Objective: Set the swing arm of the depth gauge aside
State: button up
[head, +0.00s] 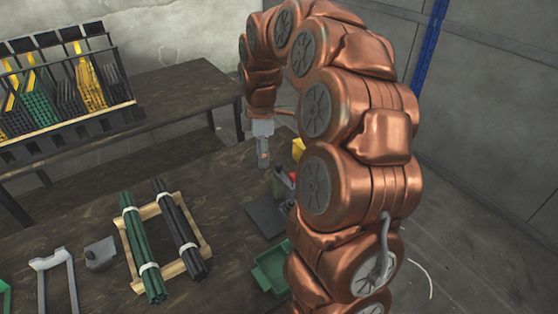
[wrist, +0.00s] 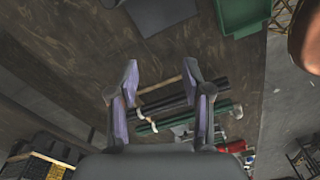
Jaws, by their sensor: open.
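On the dark plate (head: 265,217) stands a small grey-green device (head: 283,186), partly hidden behind my arm. A yellow part (head: 298,148) shows just above it. I cannot tell whether this is the depth gauge, and no swing arm can be made out. The plate also shows at the top of the wrist view (wrist: 160,12).
A wooden frame (head: 203,240) bears a green rod bundle (head: 142,245) and a black rod bundle (head: 180,230). A green tray (head: 268,272) lies near my arm. A grey block (head: 100,253) and a grey bracket (head: 38,264) lie left.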

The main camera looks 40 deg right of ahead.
jog(key=n, duration=0.2)
send_over(279, 164)
notch_tip(279, 164, down, 2)
jog(key=shift+f, duration=0.1)
jog(key=shift+f+p, duration=1.35)
jog(key=shift+f, duration=2.45)
grip_shut()
